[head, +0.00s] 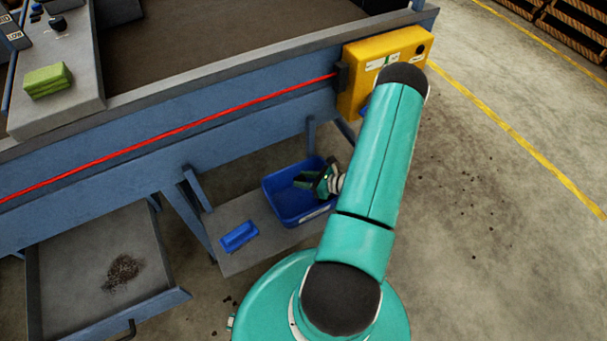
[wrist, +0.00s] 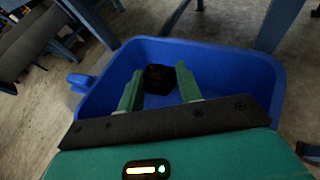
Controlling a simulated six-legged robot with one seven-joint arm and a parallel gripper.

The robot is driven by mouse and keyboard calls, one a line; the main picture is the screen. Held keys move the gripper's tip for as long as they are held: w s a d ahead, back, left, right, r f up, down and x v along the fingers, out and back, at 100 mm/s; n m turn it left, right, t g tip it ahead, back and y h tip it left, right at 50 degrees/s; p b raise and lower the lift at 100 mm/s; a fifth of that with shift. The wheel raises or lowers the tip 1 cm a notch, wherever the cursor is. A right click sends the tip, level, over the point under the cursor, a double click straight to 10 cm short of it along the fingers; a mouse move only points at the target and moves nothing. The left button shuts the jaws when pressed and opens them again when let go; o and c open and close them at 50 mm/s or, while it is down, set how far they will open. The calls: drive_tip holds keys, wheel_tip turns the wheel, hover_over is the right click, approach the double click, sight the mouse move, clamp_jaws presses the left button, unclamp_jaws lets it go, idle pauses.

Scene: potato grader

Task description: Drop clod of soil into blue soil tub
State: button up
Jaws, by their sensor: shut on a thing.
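The blue soil tub (head: 279,202) stands on a low grey shelf under the machine. My gripper (head: 308,181) is over the tub, inside its rim as seen from the head. In the wrist view, the dark brown clod of soil (wrist: 159,79) sits between the two green fingertips, and my gripper (wrist: 159,88) is shut on it. The tub's blue walls (wrist: 235,72) surround the clod and fingers in that view. I cannot tell how high the clod is above the tub floor. The clod is not clear in the head view.
A small blue object (head: 239,236) lies on the shelf (head: 234,262) left of the tub. An open tray (head: 70,270) with spilled soil is at lower left. The blue machine frame (head: 220,120), a red cord and a yellow box (head: 375,72) are above. The floor at right is open.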

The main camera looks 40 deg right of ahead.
drive_tip(key=shift+f, duration=0.2)
drive_tip(key=o, duration=1)
drive_tip(key=shift+o, duration=0.2)
drive_tip(key=v, duration=1.3)
drive_tip(key=shift+s+d+r, duration=0.15)
drive_tip(key=shift+s+r, duration=0.05)
drive_tip(key=shift+s, duration=0.1)
